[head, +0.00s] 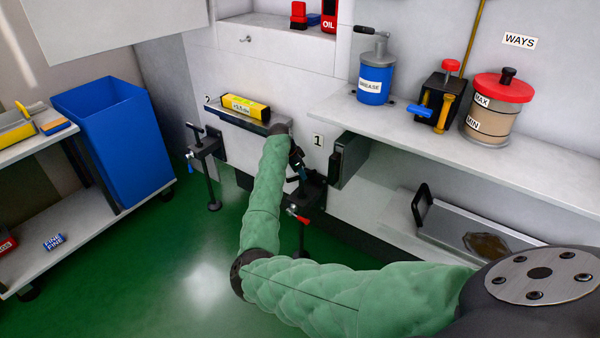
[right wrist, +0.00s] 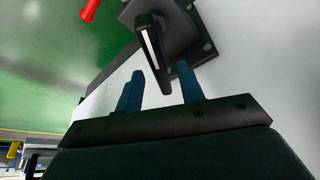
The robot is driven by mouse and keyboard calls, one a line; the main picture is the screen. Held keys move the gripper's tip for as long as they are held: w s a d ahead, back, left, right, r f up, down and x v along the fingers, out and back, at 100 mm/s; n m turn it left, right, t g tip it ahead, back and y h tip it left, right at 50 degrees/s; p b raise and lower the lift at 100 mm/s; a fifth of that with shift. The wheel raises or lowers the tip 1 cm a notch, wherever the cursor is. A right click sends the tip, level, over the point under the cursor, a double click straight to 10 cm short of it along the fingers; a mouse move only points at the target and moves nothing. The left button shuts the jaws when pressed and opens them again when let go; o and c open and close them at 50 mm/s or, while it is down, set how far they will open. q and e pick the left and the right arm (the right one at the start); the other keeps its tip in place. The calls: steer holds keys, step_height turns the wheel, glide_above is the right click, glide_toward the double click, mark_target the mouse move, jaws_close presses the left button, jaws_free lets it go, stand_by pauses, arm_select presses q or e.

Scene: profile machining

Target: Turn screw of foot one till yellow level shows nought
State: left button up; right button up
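The yellow level (head: 245,107) lies on a grey ledge at the back; its label seems to start with "+3.5", too small to read surely. Foot one (head: 312,192) is the dark bracket below the "1" plate, partly hidden by my right arm. My right gripper (head: 301,170) is at its top. In the right wrist view, the dark screw handle (right wrist: 152,45) with a white stripe reaches down between the two blue fingers of the right gripper (right wrist: 158,82). The fingers are apart, with visible gaps to the handle. My left gripper is out of view.
Foot two (head: 203,148), with a T-handle, stands left of my arm. A shelf (head: 420,135) at right holds a grease pot (head: 375,80) and a red-lidded jar (head: 495,108). A blue bin (head: 120,140) stands left. Green floor is open between.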

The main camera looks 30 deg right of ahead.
steer(key=v, duration=0.7)
stand_by(0.4)
